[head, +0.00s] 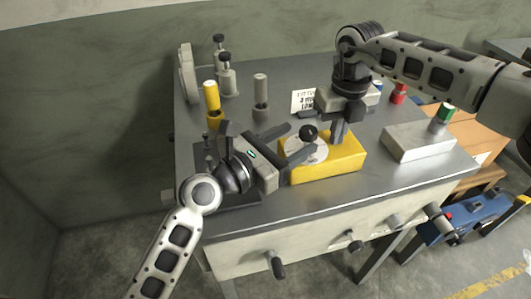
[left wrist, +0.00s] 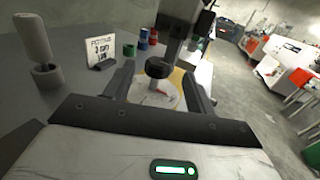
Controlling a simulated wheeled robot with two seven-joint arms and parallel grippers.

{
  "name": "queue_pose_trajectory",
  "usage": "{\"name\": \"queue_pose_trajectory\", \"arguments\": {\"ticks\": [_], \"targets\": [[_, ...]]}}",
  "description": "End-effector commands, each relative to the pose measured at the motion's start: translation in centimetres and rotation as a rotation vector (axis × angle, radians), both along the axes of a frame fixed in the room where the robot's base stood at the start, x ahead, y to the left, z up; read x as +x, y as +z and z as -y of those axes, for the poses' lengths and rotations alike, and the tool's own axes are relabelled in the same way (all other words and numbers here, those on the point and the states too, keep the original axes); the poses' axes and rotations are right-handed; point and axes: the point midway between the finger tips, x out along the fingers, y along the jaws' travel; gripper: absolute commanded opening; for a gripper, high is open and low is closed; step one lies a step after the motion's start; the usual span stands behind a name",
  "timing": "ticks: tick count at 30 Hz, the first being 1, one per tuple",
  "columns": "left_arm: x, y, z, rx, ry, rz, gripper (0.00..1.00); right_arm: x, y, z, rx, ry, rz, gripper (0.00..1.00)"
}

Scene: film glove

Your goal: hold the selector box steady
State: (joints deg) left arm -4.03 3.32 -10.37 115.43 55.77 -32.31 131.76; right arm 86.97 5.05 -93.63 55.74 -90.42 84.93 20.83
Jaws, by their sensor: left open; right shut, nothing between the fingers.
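The selector box (head: 345,165) is yellow, with a pale round dial (head: 303,151) and a black knob (head: 308,132) on top. It sits on the grey metal table near the front edge. My left gripper (head: 296,137) is open at the box's left side, its fingers pointing toward it. In the left wrist view the knob (left wrist: 158,67) and dial (left wrist: 153,95) show between the two open fingers, with no clear contact.
A sign card (head: 303,100) stands behind the box. Knobs stick out from the table front.

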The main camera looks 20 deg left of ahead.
Motion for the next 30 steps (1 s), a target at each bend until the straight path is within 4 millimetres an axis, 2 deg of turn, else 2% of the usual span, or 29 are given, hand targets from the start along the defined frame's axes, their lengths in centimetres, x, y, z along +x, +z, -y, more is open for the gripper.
{"name": "queue_pose_trajectory", "arguments": {"ticks": [1, 6, 13, 20, 26, 30], "targets": [[-1.0, -0.3, -0.8, 0.004, 0.000, -0.002, 0.55, -0.2, -0.7, 0.2, -0.006, -0.001, -0.007, 0.00], [-4.1, -0.2, -2.9, 0.005, -0.001, -0.002, 0.55, -0.2, -0.7, 0.2, -0.006, 0.000, -0.007, 0.00], [-6.8, -0.1, -4.9, 0.001, -0.002, -0.002, 0.55, -0.2, -0.7, 0.2, -0.006, 0.000, -0.008, 0.00], [-7.5, 0.0, -5.4, 0.001, -0.002, 0.001, 0.55, -0.2, -0.7, 0.2, -0.006, 0.000, -0.008, 0.00], [-7.4, 0.0, -5.4, 0.000, -0.002, 0.001, 0.55, -0.2, -0.7, 0.2, -0.006, 0.001, -0.008, 0.00], [-6.7, 0.4, -5.1, -0.003, -0.043, 0.006, 0.55, -0.2, -0.7, 0.2, -0.006, 0.001, -0.008, 0.00]]}}
